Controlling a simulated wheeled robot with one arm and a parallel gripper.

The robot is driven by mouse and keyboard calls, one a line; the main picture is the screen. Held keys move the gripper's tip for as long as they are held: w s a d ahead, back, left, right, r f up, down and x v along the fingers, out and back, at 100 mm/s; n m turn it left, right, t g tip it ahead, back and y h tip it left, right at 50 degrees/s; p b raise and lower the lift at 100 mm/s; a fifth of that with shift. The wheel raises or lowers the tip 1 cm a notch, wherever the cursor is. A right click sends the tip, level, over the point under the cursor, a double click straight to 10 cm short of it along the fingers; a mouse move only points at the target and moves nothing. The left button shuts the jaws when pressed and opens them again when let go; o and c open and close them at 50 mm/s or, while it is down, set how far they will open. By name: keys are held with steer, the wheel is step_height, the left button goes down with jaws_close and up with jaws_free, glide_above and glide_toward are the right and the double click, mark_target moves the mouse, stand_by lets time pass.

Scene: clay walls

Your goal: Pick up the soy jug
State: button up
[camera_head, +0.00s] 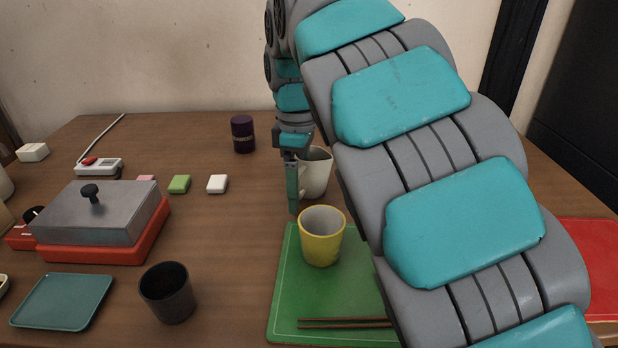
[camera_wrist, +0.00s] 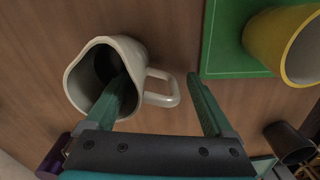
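The soy jug appears to be the cream-white jug (camera_head: 317,172) with a spout and a side handle, standing on the wooden table behind the yellow cup. The wrist view shows the jug (camera_wrist: 136,55) from above, with its handle pointing right. My gripper (camera_wrist: 159,77) is open and points down at the jug. One teal finger overlaps the jug's dark mouth and seems to reach into it; the other is outside, just right of the handle. In the head view my gripper (camera_head: 293,208) is at the jug's left side, and my arm hides the jug's right part.
A yellow cup (camera_head: 321,247) stands on a green board (camera_head: 290,300) with chopsticks, close in front of the jug. A dark purple can (camera_head: 243,134) stands behind left. A black cup (camera_head: 167,293) and a grey-lidded red griddle (camera_head: 98,213) are left. The table just left of the jug is clear.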

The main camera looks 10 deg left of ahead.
jaws_close()
stand_by(0.5)
